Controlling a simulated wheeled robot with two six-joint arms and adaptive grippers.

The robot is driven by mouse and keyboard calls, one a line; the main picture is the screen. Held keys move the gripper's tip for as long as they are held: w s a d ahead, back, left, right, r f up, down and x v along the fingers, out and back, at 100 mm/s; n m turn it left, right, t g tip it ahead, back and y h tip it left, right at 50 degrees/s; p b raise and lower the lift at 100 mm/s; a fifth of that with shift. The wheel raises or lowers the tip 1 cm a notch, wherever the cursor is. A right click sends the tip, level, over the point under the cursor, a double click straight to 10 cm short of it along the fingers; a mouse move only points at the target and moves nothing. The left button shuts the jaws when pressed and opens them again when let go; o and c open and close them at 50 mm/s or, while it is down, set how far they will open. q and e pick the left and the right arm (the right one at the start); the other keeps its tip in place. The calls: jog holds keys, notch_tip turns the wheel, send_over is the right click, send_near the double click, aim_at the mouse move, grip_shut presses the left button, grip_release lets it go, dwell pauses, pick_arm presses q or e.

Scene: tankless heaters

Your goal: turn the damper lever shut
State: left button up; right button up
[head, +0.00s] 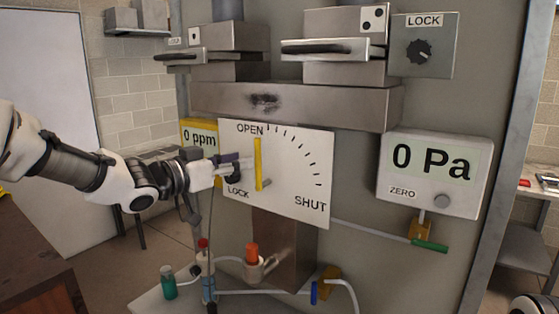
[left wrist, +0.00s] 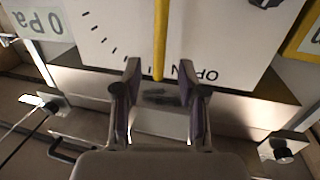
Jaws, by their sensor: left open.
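The yellow damper lever (head: 258,164) stands upright on a white dial plate (head: 290,185), its top end by OPEN; SHUT is at the lower right. My left gripper (head: 244,166) is at the plate's left side, close to the lever. In the left wrist view, which is upside down, the gripper (left wrist: 160,72) is open, and the yellow lever (left wrist: 160,35) appears between its fingertips, with its OPEN end toward me. I cannot tell whether a finger touches it. The gripper partly covers the plate near LOCK. My right gripper is not in view.
A 0 Pa gauge (head: 436,173) is right of the plate, and a yellow 0 ppm meter (head: 200,138) is behind my left wrist. A metal duct (head: 300,105) juts out above.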

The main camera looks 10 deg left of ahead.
aim_at(258, 147)
pick_arm(q)
jog(key=w+d+p, duration=0.1)
jog(key=w, duration=0.1)
jog(key=w+d+r+p, duration=0.1)
jog(key=w, duration=0.1)
jog(key=w+d+p, duration=0.1)
jog(key=shift+w+d+r, duration=0.3)
jog(key=shift+w+r, duration=0.1)
jog(key=shift+s+a+r, duration=0.15)
jog(key=shift+s+a, duration=0.1)
jog(key=shift+s, duration=0.25)
jog(key=shift+a, duration=0.1)
jog(key=shift+c, duration=0.6)
jog(key=shift+w, duration=0.15)
grip_shut()
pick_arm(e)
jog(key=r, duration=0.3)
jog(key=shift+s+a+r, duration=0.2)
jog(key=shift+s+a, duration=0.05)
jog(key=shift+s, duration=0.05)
